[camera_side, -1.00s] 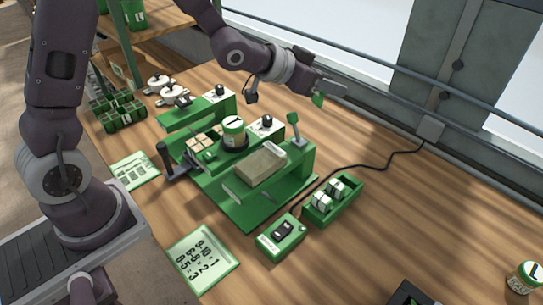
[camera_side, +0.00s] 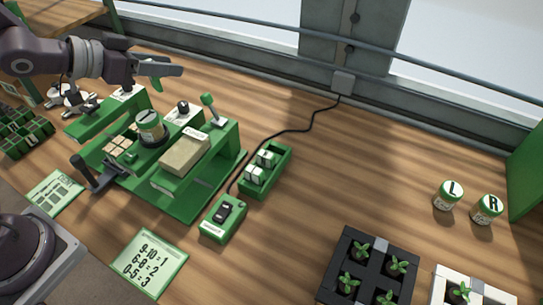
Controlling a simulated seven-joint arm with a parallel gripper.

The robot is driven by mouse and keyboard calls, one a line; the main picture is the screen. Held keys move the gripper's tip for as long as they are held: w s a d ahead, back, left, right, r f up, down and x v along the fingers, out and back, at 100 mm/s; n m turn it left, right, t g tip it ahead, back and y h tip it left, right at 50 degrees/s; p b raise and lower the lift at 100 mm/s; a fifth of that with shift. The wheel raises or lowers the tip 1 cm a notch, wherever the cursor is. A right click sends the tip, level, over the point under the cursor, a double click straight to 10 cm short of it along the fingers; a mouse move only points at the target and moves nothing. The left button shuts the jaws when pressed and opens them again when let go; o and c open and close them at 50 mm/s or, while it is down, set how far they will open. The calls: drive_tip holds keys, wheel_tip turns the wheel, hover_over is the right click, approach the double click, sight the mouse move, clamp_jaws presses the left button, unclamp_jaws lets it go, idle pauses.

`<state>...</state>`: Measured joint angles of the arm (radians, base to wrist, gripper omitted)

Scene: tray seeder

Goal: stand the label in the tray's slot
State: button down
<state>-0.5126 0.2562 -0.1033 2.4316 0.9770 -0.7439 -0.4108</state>
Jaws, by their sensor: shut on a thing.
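My gripper (camera_side: 168,69) is at the upper left, above the back of the green seeder. It is shut on a small green piece (camera_side: 156,84), which looks like the label and hangs below the fingers; its face cannot be read. A black tray (camera_side: 333,268) with several seedlings stands at the lower right, well away from my gripper. A grey piece shows at its back edge; I cannot tell whether that is the slot. A white tray (camera_side: 442,281) with a seedling is partly cut off at the corner.
The green seeder (camera_side: 190,207) with a jar, a block and levers fills the left middle. A switch box (camera_side: 222,217), a green bin (camera_side: 284,160) and a black cable lie right of it. Jars L (camera_side: 449,196) and R (camera_side: 487,209) stand at right. The centre-right bench is clear.

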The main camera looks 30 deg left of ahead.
drive_tip(key=m+g+h, duration=0.7)
drive_tip(key=m+h, duration=0.1)
drive_tip(key=m, duration=0.2)
hover_over(384, 220)
wheel_tip(384, 220, down, 19)
drive_tip(key=shift+r, duration=0.15)
drive_tip(key=shift+f, duration=0.25)
drive_tip(key=shift+f, duration=0.1)
